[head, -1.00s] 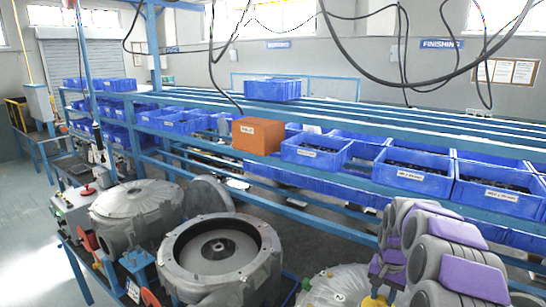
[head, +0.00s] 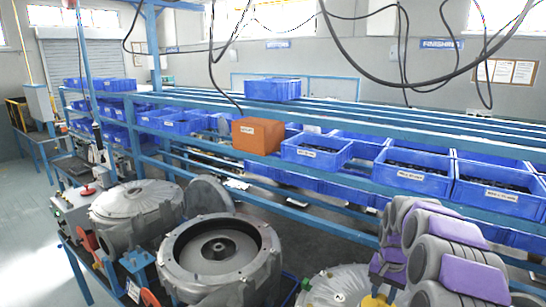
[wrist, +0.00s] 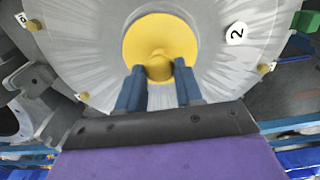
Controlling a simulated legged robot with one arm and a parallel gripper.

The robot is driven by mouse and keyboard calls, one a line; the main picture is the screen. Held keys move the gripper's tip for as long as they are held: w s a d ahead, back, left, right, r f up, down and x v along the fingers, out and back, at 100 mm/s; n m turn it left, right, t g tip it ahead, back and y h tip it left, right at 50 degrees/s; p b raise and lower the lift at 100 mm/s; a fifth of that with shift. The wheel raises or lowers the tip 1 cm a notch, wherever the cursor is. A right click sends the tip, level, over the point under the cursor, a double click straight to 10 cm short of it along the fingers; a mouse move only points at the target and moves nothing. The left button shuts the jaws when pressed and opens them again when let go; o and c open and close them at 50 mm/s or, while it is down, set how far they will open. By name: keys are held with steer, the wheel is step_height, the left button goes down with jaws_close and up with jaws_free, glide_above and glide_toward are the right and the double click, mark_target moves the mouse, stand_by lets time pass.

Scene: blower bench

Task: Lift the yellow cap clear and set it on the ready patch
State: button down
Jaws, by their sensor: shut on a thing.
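The yellow cap (wrist: 160,38) is a round disc with a raised knob, seen in the wrist view over the centre of a grey metal blower housing (wrist: 75,35). My gripper (wrist: 160,75) has its two blue fingers on either side of the knob and is shut on it. The wrist view does not show clearly whether the cap touches the housing. In the head view only a small yellow part of the cap (head: 374,302) shows at the bottom edge, beside my grey and purple arm. I cannot make out a ready patch.
Behind are blue rails with blue bins (head: 412,172) and an orange box (head: 257,136).

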mark_target(383, 297)
steer(key=shift+r, duration=0.5)
steer(key=shift+r+p, duration=0.3)
steer(key=shift+r, duration=1.2)
steer(key=shift+f, duration=0.1)
